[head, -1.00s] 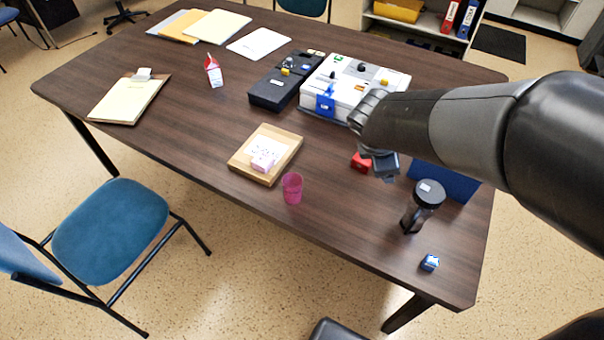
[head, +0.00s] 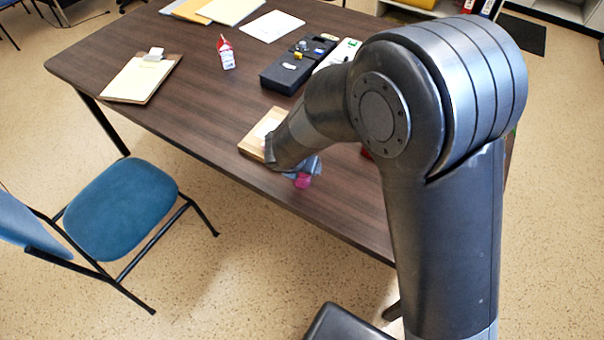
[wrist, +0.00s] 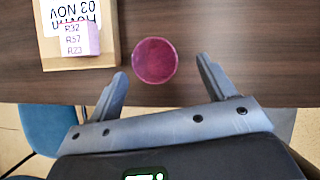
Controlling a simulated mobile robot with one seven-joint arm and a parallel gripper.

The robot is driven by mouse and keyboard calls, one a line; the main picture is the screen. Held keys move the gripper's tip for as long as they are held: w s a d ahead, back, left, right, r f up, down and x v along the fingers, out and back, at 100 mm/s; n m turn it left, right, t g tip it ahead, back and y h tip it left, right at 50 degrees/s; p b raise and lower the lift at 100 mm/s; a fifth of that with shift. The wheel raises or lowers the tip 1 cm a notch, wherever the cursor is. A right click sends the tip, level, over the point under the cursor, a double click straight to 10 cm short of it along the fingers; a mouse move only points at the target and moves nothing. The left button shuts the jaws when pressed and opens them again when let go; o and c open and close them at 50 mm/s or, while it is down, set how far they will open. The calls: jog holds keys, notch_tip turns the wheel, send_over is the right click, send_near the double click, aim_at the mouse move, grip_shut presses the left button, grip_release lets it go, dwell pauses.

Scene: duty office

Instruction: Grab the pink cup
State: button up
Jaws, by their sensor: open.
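The pink cup (wrist: 154,61) stands on the dark wooden table near its front edge. In the wrist view I look down on it, and it lies just beyond and between my open fingertips. My gripper (wrist: 161,80) is empty, with a finger on each side of the near space and no visible contact with the cup. In the head view the cup (head: 303,181) is mostly hidden behind my gripper (head: 300,168), with only its lower part showing.
A wooden tray (wrist: 109,55) with a pink labelled block (wrist: 78,40) and a paper lies close left of the cup. A blue chair (head: 118,206) stands before the table.

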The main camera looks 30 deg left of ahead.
aim_at(304, 181)
jog(key=shift+a+x, duration=0.15)
jog(key=shift+x, duration=1.4)
jog(key=shift+a+x, duration=0.15)
jog(key=shift+x, duration=1.35)
jog(key=shift+w+r, duration=0.1)
jog(key=shift+c, duration=0.2)
jog(key=c, duration=1)
jog(key=shift+r, duration=0.1)
